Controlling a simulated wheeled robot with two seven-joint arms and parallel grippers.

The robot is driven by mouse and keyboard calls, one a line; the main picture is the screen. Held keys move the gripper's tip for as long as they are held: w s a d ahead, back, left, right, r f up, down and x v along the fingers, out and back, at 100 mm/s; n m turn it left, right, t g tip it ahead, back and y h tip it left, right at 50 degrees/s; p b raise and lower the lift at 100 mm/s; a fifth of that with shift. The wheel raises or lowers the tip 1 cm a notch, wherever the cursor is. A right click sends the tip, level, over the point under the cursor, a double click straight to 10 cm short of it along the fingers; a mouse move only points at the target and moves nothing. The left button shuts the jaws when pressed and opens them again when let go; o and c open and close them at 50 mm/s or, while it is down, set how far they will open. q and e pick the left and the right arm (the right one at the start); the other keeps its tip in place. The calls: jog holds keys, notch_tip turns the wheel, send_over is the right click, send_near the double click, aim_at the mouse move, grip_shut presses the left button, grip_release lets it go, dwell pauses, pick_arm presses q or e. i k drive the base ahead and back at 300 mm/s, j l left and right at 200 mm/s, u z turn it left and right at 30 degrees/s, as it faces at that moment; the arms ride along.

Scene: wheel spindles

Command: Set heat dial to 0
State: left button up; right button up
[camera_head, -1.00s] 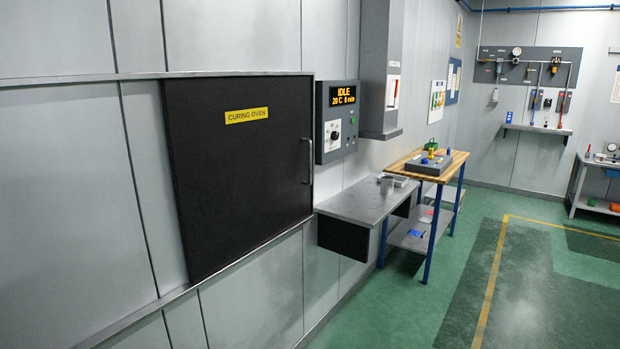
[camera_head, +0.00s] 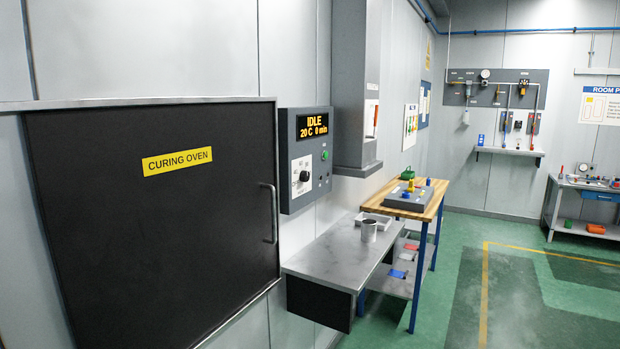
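The heat dial (camera_head: 304,176) is a dark round knob on a white plate on the front of the grey oven control box (camera_head: 323,195). Its exact setting is too small to read. The display (camera_head: 312,125) above it reads IDLE, 20 C, 0 min in amber. A green button (camera_head: 324,155) sits to the right of the dial. The black curing oven door (camera_head: 150,230) is left of the box and looks shut. Neither of my grippers shows in the view.
A grey metal shelf (camera_head: 325,255) with a metal cup (camera_head: 369,230) and a tray juts out below the box. A wood-topped workbench (camera_head: 430,205) stands beyond it. The oven door handle (camera_head: 272,213) sticks out. Green floor (camera_head: 400,335) at the right is open.

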aim_at(304, 176)
jog(key=i+l, duration=0.15)
jog(key=l, duration=0.15)
jog(key=i+l, duration=0.2)
jog(key=l, duration=0.15)
jog(key=i+l+u, duration=0.1)
jog(key=l, duration=0.2)
jog(key=i+l, duration=0.4)
jog(key=l, duration=0.25)
jog(key=u, duration=0.05)
